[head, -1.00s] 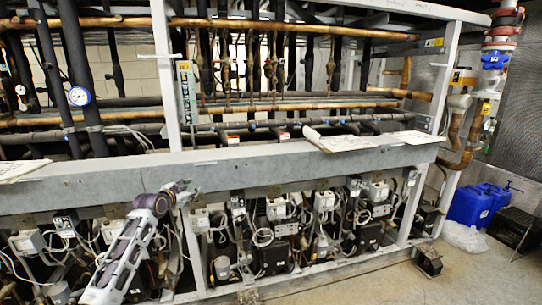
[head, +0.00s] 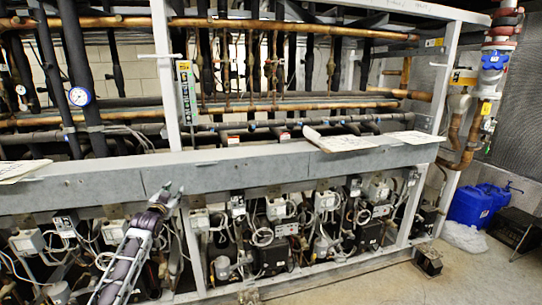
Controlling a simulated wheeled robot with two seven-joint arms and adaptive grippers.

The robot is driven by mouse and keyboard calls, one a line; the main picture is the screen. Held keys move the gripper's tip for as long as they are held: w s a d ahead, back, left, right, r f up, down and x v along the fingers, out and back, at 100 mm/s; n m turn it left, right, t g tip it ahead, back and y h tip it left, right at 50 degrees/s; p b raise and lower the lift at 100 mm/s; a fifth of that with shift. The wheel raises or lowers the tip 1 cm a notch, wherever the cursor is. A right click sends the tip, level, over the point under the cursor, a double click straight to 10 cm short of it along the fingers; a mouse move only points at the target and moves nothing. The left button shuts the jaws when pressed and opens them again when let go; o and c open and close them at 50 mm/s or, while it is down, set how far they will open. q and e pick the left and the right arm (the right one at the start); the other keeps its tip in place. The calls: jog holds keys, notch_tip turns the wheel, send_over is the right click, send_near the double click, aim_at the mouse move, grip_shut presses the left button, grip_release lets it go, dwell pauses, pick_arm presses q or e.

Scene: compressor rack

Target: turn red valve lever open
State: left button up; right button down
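I cannot make out a red valve lever for certain. Red fittings (head: 502,28) sit on the thick pipe at the upper right, with a blue valve part (head: 494,60) just below them. My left gripper (head: 172,188) is at the lower left, in front of the grey beam's lower edge, far to the left of those fittings. Its fingers are small and I cannot tell whether they are open or shut. Nothing is clearly seen in them. My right gripper is not in view.
The compressor rack's grey beam (head: 260,168) spans the front. Papers (head: 340,142) lie on it. Compressors and loose cables fill the space below. Blue containers (head: 470,206) and a black box (head: 514,228) stand at the right.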

pick_arm(q)
jog(key=s+d+f+g, duration=0.15)
jog(key=s+f, duration=0.35)
jog(key=f, duration=0.8)
jog(key=s+f+n+g, duration=0.15)
jog(key=s+f, duration=0.35)
jog(key=f, duration=0.9)
jog(key=s+d+f+m+g, duration=0.15)
jog(key=s+f, duration=0.35)
jog(key=f, duration=0.8)
jog(key=s+d+f+n+g, duration=0.15)
jog(key=s+f+g, duration=0.35)
jog(key=s+f, duration=1.55)
jog(key=s+d+f+g, duration=0.2)
jog(key=s+f, duration=0.3)
jog(key=s, duration=0.8)
jog(key=s+d+f+g, duration=0.2)
jog(key=s+f, duration=0.4)
jog(key=s, duration=0.8)
jog(key=s+d+f+g, duration=0.2)
jog(key=s+f, duration=0.3)
jog(key=s, duration=0.9)
jog(key=shift+f+g+h, duration=0.25)
jog(key=shift+g+h, duration=0.1)
jog(key=shift+h, duration=0.05)
jog(key=shift+c, duration=0.2)
